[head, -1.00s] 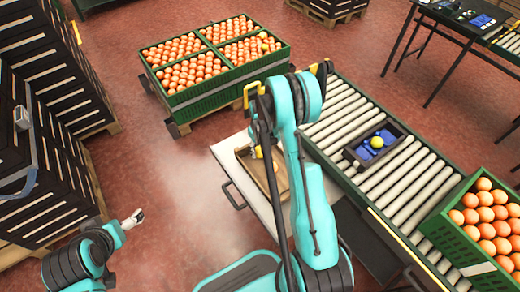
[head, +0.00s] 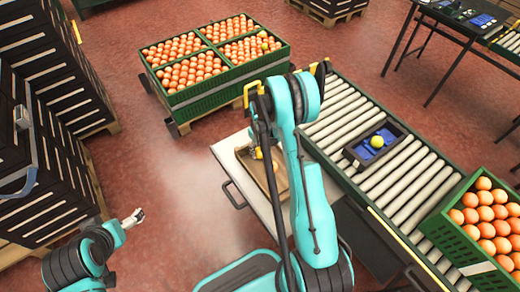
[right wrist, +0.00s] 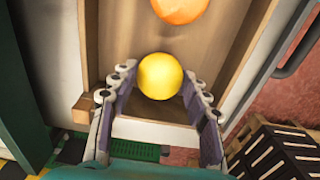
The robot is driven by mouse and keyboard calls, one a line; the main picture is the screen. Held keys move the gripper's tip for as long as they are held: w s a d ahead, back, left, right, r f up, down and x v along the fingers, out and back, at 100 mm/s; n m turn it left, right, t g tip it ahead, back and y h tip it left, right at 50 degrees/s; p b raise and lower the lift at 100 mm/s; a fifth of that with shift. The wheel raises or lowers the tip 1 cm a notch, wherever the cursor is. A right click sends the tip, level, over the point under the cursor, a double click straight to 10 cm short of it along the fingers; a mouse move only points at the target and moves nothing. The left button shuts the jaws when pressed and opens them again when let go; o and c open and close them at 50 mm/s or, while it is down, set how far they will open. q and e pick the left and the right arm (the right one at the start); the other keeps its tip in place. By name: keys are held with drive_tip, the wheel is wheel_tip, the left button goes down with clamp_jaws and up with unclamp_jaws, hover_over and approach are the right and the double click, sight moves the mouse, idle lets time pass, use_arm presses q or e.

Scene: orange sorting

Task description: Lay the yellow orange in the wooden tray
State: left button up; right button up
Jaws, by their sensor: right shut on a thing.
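The yellow orange (right wrist: 160,76) is between the two fingers of my right gripper (right wrist: 158,112) in the right wrist view. My right gripper is shut on it, over the near end of the wooden tray (right wrist: 232,60). Whether the fruit touches the tray floor I cannot tell. In the head view the tray (head: 268,181) lies on a white-topped stand, partly hidden by my right arm. An orange fruit (right wrist: 180,8) lies farther along in the tray. My left gripper (head: 134,219) hangs at lower left, empty and away from everything; its jaws are too small to judge.
Another yellow fruit (head: 377,142) sits in a dark box (head: 400,134) on the roller conveyor (head: 410,194). A green crate (head: 455,243) of oranges stands at right, and a larger green bin (head: 215,92) behind. Stacked dark crates line the left. Open floor lies between.

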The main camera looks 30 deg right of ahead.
drive_tip(key=shift+f, duration=0.2)
drive_tip(key=o, duration=1.6)
drive_tip(key=shift+o, duration=0.2)
drive_tip(key=shift+r, duration=0.1)
drive_tip(key=shift+r+p, duration=2.2)
drive_tip(key=shift+r, duration=1.75)
